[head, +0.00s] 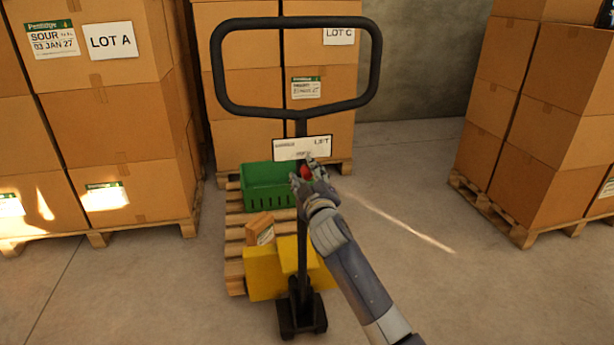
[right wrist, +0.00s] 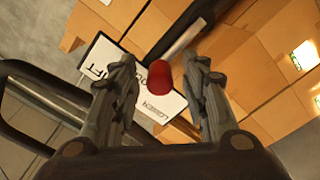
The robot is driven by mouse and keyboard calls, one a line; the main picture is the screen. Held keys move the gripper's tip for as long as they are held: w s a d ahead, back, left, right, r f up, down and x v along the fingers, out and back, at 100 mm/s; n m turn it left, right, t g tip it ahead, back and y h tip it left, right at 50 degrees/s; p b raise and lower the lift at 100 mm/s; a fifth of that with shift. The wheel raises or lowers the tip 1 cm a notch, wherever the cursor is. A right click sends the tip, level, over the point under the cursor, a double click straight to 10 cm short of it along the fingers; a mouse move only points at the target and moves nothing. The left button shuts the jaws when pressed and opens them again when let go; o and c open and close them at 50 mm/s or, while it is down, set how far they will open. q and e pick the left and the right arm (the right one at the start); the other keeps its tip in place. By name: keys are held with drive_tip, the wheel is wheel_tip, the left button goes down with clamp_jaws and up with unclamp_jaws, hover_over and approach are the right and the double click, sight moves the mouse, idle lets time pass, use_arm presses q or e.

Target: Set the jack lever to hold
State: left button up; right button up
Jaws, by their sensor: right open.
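The black pallet jack handle (head: 295,107) stands upright in the middle of the head view, with a large loop at its top. A white label plate (head: 302,148) sits on its shaft; the right wrist view also shows the plate (right wrist: 110,62), with lettering partly covered. The red knob of the jack lever (head: 306,171) is just below the plate. My right gripper (head: 306,175) is at the knob. In the right wrist view the gripper (right wrist: 161,68) is open, with the red knob (right wrist: 160,76) between its fingers and gaps on both sides. My left gripper is out of view.
The jack's yellow body (head: 263,272) is low in front. Behind it, a pallet (head: 235,240) bears a green crate (head: 268,190) and a small carton (head: 259,228). Stacked cartons on pallets stand left (head: 120,135), behind and right (head: 545,125). The floor at right is clear.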

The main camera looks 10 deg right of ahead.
drive_tip(key=s, duration=1.2)
drive_tip(key=shift+d, duration=0.15)
